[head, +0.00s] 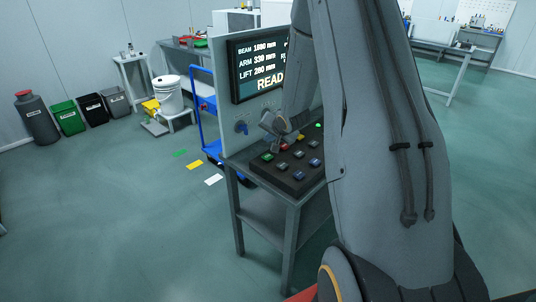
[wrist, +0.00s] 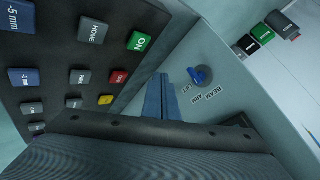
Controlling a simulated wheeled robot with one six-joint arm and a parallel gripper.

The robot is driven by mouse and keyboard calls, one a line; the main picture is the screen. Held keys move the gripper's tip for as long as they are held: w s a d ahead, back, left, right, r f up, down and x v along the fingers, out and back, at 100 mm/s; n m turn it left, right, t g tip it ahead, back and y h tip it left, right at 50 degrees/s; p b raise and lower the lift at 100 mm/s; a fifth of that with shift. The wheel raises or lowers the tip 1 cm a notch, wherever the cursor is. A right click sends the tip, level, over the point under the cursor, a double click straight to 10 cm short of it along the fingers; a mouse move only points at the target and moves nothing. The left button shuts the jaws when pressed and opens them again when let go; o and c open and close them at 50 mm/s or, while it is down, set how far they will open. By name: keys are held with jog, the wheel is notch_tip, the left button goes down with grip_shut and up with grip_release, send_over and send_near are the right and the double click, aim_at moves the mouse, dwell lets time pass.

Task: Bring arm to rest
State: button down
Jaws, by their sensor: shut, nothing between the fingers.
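My gripper (head: 284,146) is shut and empty, close in front of the upright panel (head: 224,110) and just above the sloped button box (head: 262,172). In the wrist view, my shut fingers (wrist: 160,98) extend past the edge of the button box toward the light panel face. The box carries green, red, yellow, blue and grey buttons, including a green ON button (wrist: 139,41) and a grey HOME button (wrist: 92,30). A blue knob (head: 241,127) sits on the panel left of my gripper. My arm hides part of the screen and box.
The screen (head: 258,68) shows BEAM, ARM and LIFT values and "READ", cut off by my arm. A grey table (head: 264,212) carries the box. A blue cart (head: 208,110) stands behind the panel. Bins (head: 67,117) line the left wall.

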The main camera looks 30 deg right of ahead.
dwell(0.7)
jog(key=s+a+r+n+g+b, duration=0.1)
jog(key=s+a+n+g, duration=0.1)
jog(key=s+a, duration=0.4)
jog(key=s+a+r+n+g+b, duration=0.1)
jog(key=s+a, duration=0.6)
jog(key=s, duration=0.8)
jog(key=s+a+r+n+g+b, duration=0.2)
jog(key=s+a+n+g, duration=0.2)
jog(key=s, duration=0.6)
jog(key=a+n, duration=0.2)
jog(key=a, duration=0.1)
jog(key=shift+s+n+g+y, duration=0.25)
jog(key=shift+n+g+y, duration=0.05)
jog(key=shift+n+g, duration=0.1)
